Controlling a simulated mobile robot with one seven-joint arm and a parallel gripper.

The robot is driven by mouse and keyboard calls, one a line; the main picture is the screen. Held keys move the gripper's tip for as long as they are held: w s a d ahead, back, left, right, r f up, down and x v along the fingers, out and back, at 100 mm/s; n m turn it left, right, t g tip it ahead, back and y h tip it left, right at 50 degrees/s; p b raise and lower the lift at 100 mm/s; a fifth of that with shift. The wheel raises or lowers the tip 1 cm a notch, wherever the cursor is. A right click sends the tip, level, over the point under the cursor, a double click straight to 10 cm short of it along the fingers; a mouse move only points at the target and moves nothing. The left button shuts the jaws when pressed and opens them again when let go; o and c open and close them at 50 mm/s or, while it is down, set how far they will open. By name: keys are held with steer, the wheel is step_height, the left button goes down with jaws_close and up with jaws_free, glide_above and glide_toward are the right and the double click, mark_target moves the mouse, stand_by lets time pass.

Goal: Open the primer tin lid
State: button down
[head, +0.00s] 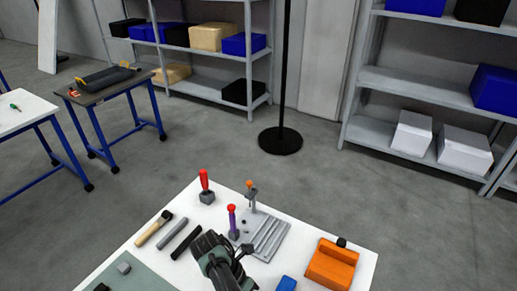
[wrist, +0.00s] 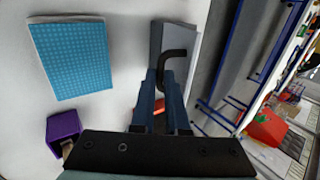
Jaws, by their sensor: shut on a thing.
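My gripper shows at the bottom centre of the head view (head: 228,268), low over the white table. In the wrist view its two dark blue fingers (wrist: 165,82) are close together, shut on a dark bent handle (wrist: 176,54). The handle curves in front of a grey block-like body (wrist: 171,38) near the table edge. I cannot tell for certain whether this grey body is the primer tin, and no lid edge is clear. A small orange-red piece (wrist: 152,101) shows partly between and behind the fingers.
In the wrist view a blue textured pad (wrist: 72,58) and a purple box (wrist: 62,128) lie on the left. In the head view an orange block (head: 332,265), a grey ridged plate (head: 268,236) and upright red (head: 205,183) and purple (head: 233,222) handles crowd the white table.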

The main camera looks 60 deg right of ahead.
steer(key=shift+s+a+f, duration=0.15)
steer(key=shift+s+f, duration=0.05)
steer(key=shift+f, duration=0.1)
steer(key=c, duration=0.9)
jaws_free()
steer(key=shift+w, duration=0.1)
steer(key=shift+w+r, duration=0.1)
steer(key=shift+r, duration=0.1)
steer(key=v, duration=1.2)
steer(key=shift+w+r, duration=0.25)
steer(key=shift+r, duration=0.05)
